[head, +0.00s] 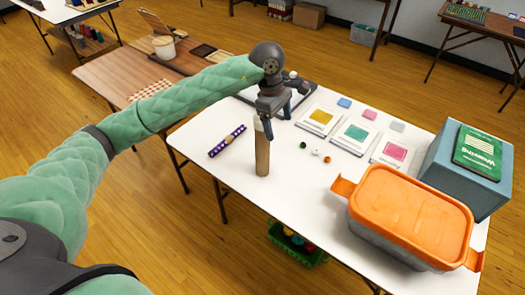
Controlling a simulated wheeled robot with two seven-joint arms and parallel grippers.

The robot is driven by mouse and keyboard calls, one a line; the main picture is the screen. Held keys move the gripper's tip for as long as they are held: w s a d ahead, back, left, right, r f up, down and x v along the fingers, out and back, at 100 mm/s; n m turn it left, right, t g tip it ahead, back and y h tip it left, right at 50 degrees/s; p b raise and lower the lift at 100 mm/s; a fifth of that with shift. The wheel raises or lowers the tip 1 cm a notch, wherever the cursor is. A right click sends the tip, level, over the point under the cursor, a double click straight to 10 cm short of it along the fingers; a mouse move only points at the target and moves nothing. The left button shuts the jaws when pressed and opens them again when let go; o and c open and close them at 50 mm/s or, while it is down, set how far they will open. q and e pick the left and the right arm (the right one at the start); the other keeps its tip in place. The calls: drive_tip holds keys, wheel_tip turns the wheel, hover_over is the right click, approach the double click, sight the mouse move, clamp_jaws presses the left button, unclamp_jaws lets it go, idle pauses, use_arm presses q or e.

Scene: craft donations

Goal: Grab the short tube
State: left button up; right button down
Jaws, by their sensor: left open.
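A short tan tube (262,155) stands upright on the white table (215,180) in the head view. My left gripper (265,122) points down at the tube's top end, with its fingers open. Its fingertips are beside or just around the top of the tube, and I cannot tell whether they touch it. The gripper partly hides the tube's upper end. My right gripper does not show.
A purple patterned stick (227,141) lies left of the tube. Several small beads (316,153) and cards with coloured squares (356,132) lie to the right. An orange-lidded box (412,210) and a blue box (466,165) with a green book (479,149) fill the right end.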

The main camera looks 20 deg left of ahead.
use_arm(q)
drive_tip(key=shift+y, duration=0.9)
drive_tip(key=a, duration=0.1)
drive_tip(key=w+a, duration=0.1)
drive_tip(key=a+r, duration=0.1)
drive_tip(key=a, duration=0.1)
drive_tip(key=shift+w, duration=0.25)
drive_tip(key=shift+a+r, duration=0.1)
drive_tip(key=shift+a, duration=0.15)
drive_tip(key=shift+w+a+f, duration=0.1)
drive_tip(key=shift+f, duration=0.1)
drive_tip(key=shift+f+p, duration=0.55)
drive_tip(key=shift+f, duration=0.2)
drive_tip(key=p, duration=0.3)
hover_over(263, 149)
drive_tip(key=w, duration=0.2)
drive_tip(key=f, duration=0.2)
drive_tip(key=a+f, duration=0.1)
drive_tip(key=f, duration=0.1)
drive_tip(key=shift+w+f, duration=0.2)
drive_tip(key=shift+f, duration=0.7)
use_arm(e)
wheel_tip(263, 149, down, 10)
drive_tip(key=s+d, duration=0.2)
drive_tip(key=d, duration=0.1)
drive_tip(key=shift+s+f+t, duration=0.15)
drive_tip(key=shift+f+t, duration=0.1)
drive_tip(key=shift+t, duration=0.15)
use_arm(q)
drive_tip(key=c, duration=1.3)
